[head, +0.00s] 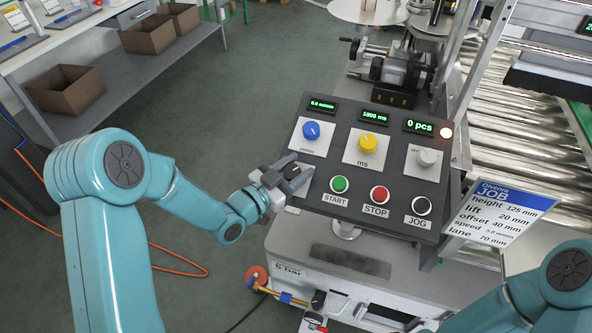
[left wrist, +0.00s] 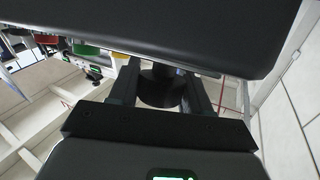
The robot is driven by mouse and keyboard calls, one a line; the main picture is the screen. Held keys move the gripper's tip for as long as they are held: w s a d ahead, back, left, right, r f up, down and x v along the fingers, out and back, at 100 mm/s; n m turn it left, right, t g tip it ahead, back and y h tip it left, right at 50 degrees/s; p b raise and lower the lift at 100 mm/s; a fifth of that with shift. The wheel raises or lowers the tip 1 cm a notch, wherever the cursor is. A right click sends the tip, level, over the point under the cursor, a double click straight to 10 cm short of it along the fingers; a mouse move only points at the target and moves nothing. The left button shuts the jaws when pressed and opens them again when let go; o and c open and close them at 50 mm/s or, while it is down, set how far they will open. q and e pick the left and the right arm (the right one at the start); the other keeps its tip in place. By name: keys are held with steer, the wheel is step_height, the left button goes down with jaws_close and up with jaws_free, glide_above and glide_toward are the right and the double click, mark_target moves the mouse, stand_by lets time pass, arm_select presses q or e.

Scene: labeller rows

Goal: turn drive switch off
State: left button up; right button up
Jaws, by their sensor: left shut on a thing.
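The control box (head: 378,187) stands tilted in the middle of the head view, with knobs, buttons and green displays on its face. My left gripper (head: 293,174) is at the left edge of this box. In the left wrist view, my left gripper's fingers (left wrist: 162,80) stand on both sides of a dark round knob (left wrist: 160,90) by the dark box surface (left wrist: 150,35). The gripper is shut on this knob, which appears to be the drive switch. Its marking and setting are hidden. My right gripper is not in view.
The box face has a blue knob (head: 311,131), a yellow knob (head: 368,144), a grey knob (head: 427,157) and START (head: 339,184), STOP (head: 379,194) and JOG (head: 421,206) buttons. A job card (head: 497,214) hangs at right. A roller conveyor (head: 530,130) lies behind. Open floor (head: 245,90) is left.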

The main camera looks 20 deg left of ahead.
arm_select(q)
steer(key=n+t+y+b, duration=0.1)
steer(key=n+y+b, duration=0.1)
steer(key=y+b, duration=0.1)
steer(key=n+t+y+b, duration=0.1)
steer(key=n+y+b, duration=0.5)
steer(key=b, duration=0.1)
steer(key=shift+a+f+t, duration=0.15)
steer(key=shift+f+t, duration=0.1)
steer(key=shift+t, duration=0.15)
steer(key=n+y+b, duration=0.1)
steer(key=y, duration=0.1)
steer(key=n+y, duration=0.1)
steer(key=n, duration=0.1)
steer(key=shift+a+r+g+y+b, duration=0.15)
steer(key=shift+g+y+b, duration=0.2)
steer(key=shift+g+y, duration=0.05)
steer(key=shift+a+r+n+g+y, duration=0.1)
steer(key=shift+n+g+y, duration=0.4)
steer(key=shift+n+y, duration=0.7)
steer(key=shift+a+n+g+y, duration=0.2)
steer(key=shift+n+g+y, duration=0.7)
steer(key=shift+n+y, duration=0.7)
steer(key=o, duration=1)
steer(key=v, duration=1.2)
steer(key=shift+r, duration=0.15)
